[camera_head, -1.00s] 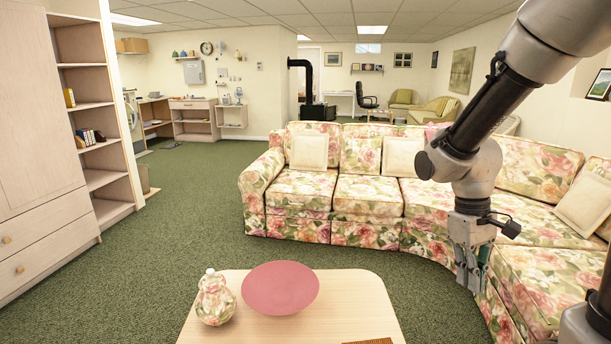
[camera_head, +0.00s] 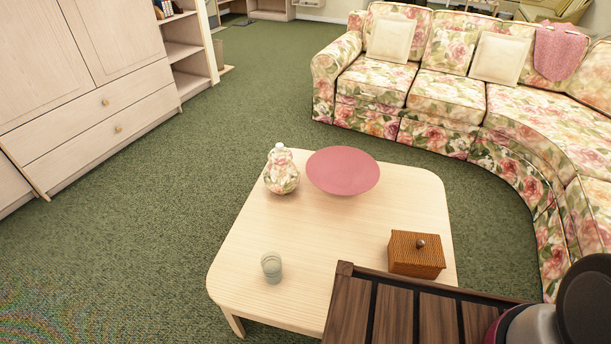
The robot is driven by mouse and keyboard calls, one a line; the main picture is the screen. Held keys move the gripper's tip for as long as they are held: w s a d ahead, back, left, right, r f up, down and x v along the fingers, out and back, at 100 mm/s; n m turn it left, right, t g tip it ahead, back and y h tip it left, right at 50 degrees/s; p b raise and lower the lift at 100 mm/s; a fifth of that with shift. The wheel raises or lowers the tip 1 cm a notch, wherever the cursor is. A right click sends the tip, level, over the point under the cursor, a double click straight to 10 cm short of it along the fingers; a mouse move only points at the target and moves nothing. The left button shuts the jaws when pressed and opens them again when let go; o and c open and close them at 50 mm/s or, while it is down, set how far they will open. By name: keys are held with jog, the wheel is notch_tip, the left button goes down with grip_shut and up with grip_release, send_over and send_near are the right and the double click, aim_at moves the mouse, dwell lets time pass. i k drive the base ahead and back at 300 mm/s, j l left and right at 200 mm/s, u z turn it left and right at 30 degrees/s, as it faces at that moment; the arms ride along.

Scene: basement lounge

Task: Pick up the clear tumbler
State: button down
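The clear tumbler (camera_head: 271,267) stands upright on the light wooden coffee table (camera_head: 315,235), near its front left edge. It looks empty and nothing touches it. My gripper is out of view at this moment, so neither its opening nor its distance from the tumbler can be seen.
A floral lidded jar (camera_head: 281,170) and a wide pink bowl (camera_head: 343,171) stand behind the tumbler. A dark slatted wooden surface (camera_head: 385,315) overlaps the table's front right in view. Green carpet (camera_head: 150,230) is clear at left.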

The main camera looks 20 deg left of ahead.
aim_at(271, 262)
jog(key=k+j, duration=0.1)
jog(key=j, duration=0.3)
jog(key=k+j+u, duration=0.1)
jog(key=j, duration=0.3)
jog(key=k+j, duration=0.15)
jog(key=j, duration=0.25)
jog(key=k+j+u, duration=0.1)
jog(key=j, duration=0.3)
jog(key=k+j, duration=0.1)
jog(key=j, duration=0.3)
